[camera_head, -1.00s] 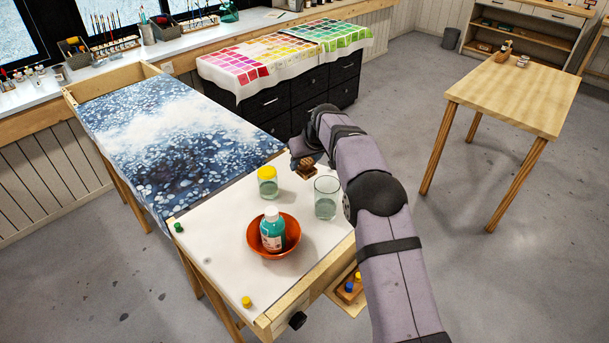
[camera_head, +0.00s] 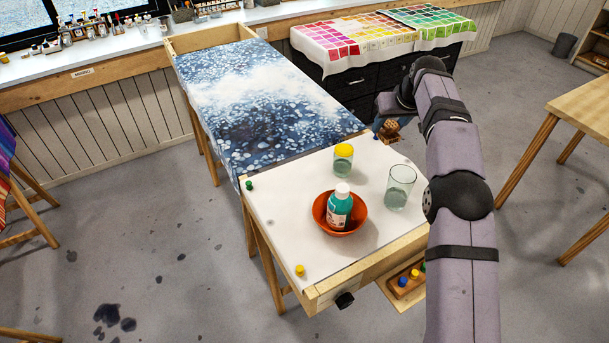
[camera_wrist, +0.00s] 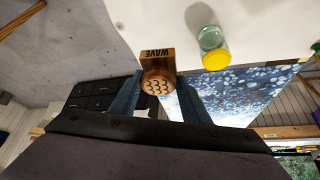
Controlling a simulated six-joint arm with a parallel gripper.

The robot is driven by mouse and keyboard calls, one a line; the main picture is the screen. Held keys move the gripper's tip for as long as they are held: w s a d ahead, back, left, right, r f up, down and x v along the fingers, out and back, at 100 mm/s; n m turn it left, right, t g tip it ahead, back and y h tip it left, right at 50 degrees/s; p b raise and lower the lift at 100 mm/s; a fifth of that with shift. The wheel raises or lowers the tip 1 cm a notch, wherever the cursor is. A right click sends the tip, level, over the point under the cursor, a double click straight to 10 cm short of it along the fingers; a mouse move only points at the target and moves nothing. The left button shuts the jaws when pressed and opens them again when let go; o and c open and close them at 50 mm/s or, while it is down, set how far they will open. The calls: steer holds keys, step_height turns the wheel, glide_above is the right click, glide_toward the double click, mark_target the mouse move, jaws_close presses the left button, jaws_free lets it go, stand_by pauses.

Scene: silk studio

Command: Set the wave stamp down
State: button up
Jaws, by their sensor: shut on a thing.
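The wave stamp (camera_wrist: 158,80) is a wooden block with a round, wave-patterned face and the word WAVE on its side. My gripper (camera_wrist: 158,98) is shut on it, with a dark finger on either side. In the head view the stamp (camera_head: 389,131) shows below my gripper (camera_head: 388,120), by the far right corner of the white worktable (camera_head: 290,185). Part of it is hidden by my gripper. I cannot tell whether it touches the table.
On the table stand a yellow-lidded jar (camera_head: 343,160), an empty glass (camera_head: 399,188) and an orange bowl (camera_head: 320,213) holding a teal bottle (camera_head: 339,207). A green cap (camera_head: 249,185) and a yellow cap (camera_head: 300,270) lie at the left. Blue-white fabric (camera_head: 260,95) stretches behind.

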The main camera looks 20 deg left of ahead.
steer(key=s+a, duration=0.4)
steer(key=a, duration=0.7)
steer(key=s+a+r+n, duration=0.1)
steer(key=s+a, duration=0.2)
steer(key=a, duration=0.8)
steer(key=shift+s+a+r, duration=0.2)
steer(key=shift+s+a, duration=0.1)
steer(key=shift+s, duration=0.05)
steer(key=shift+s+a+f, duration=0.1)
steer(key=shift+s+a, duration=0.05)
steer(key=shift+a, duration=0.1)
steer(key=shift+c, duration=0.2)
steer(key=shift+y, duration=0.3)
steer(key=shift+f+p, duration=1.25)
steer(key=shift+f, duration=6.15)
steer(key=shift+f, duration=0.2)
steer(key=o, duration=1.1)
